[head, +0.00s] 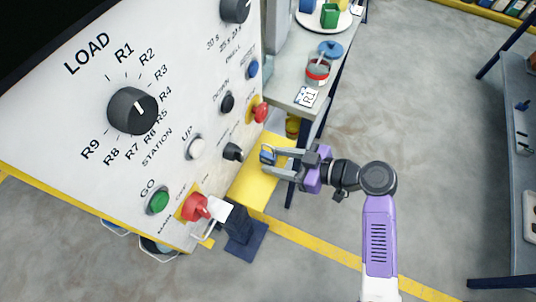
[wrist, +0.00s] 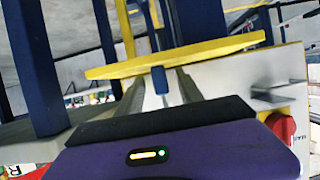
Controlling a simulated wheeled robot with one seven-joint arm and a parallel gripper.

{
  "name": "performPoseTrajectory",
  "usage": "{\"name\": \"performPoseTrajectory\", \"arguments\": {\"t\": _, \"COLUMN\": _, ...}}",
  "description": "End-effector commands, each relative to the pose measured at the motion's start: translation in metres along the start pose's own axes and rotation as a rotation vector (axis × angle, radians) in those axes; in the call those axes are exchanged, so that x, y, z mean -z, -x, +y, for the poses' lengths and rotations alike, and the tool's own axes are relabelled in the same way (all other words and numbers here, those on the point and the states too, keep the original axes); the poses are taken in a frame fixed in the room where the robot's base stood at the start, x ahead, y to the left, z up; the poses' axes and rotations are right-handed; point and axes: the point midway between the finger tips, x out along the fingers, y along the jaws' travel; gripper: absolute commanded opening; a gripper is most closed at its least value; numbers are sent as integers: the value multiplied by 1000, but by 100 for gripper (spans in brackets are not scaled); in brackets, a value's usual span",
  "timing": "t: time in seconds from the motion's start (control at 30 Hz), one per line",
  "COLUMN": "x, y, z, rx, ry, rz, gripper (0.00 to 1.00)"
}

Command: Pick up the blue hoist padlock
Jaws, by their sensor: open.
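The blue hoist padlock (head: 267,156) is small and sits at the yellow shelf (head: 250,186) beside the control panel. In the wrist view the padlock (wrist: 159,80) shows as a small blue block against the shelf's near edge. My gripper (head: 270,154) is open, its two grey fingers reaching left over the shelf with the padlock at their tips. In the wrist view the fingers (wrist: 160,92) run forward on either side of the padlock. I cannot tell whether they touch it.
The control panel (head: 185,150) stands close on the left, with a red main switch (head: 195,207) and other knobs sticking out. A grey bench (head: 285,85) with a red-rimmed pot (head: 317,70) stands behind the shelf. Open floor (head: 430,130) lies to the right.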

Motion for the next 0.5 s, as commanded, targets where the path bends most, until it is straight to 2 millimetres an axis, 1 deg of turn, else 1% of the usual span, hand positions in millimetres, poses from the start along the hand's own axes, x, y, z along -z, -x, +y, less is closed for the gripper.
{"name": "performPoseTrajectory", "arguments": {"t": 0.1, "x": 0, "y": -7, "z": 0, "rx": 0, "ry": -1, "rz": -1, "gripper": 44}}
{"name": "performPoseTrajectory", "arguments": {"t": 0.33, "x": -1, "y": -8, "z": 0, "rx": -1, "ry": -1, "rz": -1, "gripper": 44}}
{"name": "performPoseTrajectory", "arguments": {"t": 0.47, "x": -1, "y": -8, "z": 0, "rx": -1, "ry": -1, "rz": -1, "gripper": 18}}
{"name": "performPoseTrajectory", "arguments": {"t": 0.5, "x": -1, "y": -8, "z": 0, "rx": -1, "ry": -1, "rz": -1, "gripper": 10}}
